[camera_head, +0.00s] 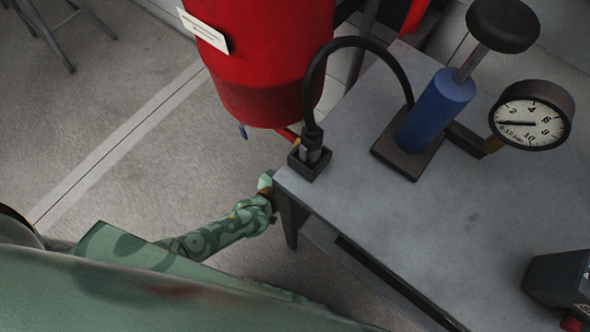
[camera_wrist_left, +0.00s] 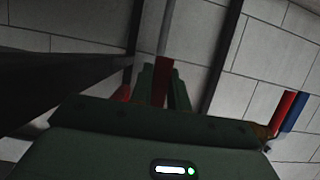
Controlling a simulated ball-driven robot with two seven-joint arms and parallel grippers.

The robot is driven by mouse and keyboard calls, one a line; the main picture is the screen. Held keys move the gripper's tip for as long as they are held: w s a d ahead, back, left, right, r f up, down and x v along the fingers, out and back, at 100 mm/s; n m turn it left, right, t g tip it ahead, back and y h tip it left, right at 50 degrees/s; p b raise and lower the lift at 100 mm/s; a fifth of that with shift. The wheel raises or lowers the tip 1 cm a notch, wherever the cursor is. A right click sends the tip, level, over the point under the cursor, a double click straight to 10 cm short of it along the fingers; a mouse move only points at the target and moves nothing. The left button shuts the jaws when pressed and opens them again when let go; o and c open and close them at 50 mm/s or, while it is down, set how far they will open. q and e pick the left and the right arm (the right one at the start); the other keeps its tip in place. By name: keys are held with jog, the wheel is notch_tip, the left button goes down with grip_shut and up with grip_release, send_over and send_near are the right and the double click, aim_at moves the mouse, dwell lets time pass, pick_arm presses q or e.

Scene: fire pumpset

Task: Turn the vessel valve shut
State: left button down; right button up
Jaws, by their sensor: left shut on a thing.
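The red vessel (camera_head: 262,75) hangs at the top middle of the head view, above the floor beside the table. A red pipe (camera_head: 287,134) leaves its lower right side toward the table corner, with a small brass-coloured part (camera_head: 296,142) on it. My left gripper (camera_head: 268,190) is low beside the near left table corner, partly hidden. In the left wrist view its green fingers (camera_wrist_left: 162,78) are closed on a dark red upright piece (camera_wrist_left: 162,92), likely the valve handle. The valve body is not clearly visible. My right gripper is not in view.
The grey table (camera_head: 440,225) carries a blue hand pump (camera_head: 437,108), a black hose (camera_head: 312,85), a pressure gauge (camera_head: 530,117) and a dark device (camera_head: 560,283). A table leg (camera_head: 291,222) stands close to my left gripper.

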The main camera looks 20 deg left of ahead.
pick_arm(q)
jog(key=shift+s+d, duration=0.1)
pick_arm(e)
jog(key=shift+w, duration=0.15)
pick_arm(q)
jog(key=c, duration=1.3)
grip_release()
jog(key=shift+c, duration=0.2)
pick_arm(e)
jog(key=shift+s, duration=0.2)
